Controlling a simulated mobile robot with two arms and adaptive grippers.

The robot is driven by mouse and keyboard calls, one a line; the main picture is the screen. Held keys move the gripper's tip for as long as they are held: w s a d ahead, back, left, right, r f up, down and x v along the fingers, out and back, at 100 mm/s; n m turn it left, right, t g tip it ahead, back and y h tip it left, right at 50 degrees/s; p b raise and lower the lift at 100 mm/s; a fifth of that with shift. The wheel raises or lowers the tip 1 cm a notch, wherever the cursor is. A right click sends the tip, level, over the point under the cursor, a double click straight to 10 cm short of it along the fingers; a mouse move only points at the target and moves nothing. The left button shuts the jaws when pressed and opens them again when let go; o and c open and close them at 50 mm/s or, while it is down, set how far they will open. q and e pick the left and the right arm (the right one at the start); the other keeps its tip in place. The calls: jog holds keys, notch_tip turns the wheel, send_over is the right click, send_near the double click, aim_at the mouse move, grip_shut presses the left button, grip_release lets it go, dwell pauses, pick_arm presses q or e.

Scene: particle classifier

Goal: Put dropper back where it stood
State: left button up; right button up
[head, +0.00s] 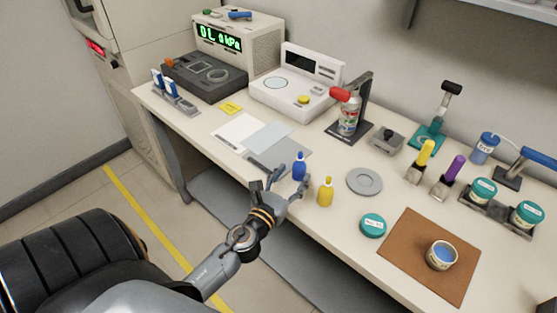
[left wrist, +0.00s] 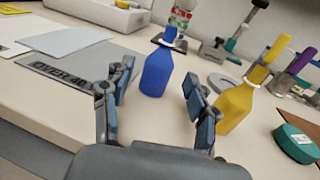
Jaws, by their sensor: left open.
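A blue dropper bottle (head: 299,168) stands upright on the white bench beside the grey mat. It also shows in the left wrist view (left wrist: 157,74), framed between the fingers of my left gripper. A yellow dropper bottle (head: 325,193) stands upright just to its right, outside the fingers; it also shows in the left wrist view (left wrist: 235,105). My left gripper (head: 287,180) is open and empty at the bench's front edge, its fingers spread to either side of the blue bottle. I see no contact, though the exact depth gap is hard to tell. My right gripper is out of view.
The grey mat marked "OVER 40" (left wrist: 62,70) lies left of the blue bottle. Yellow (head: 424,155) and purple (head: 453,169) handled items stand behind.

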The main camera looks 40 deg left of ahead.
pick_arm(q)
jog(key=s+d+b, duration=0.1)
jog(key=s+b, duration=0.2)
jog(key=s, duration=0.7)
jog(key=shift+d, duration=0.25)
dwell(0.5)
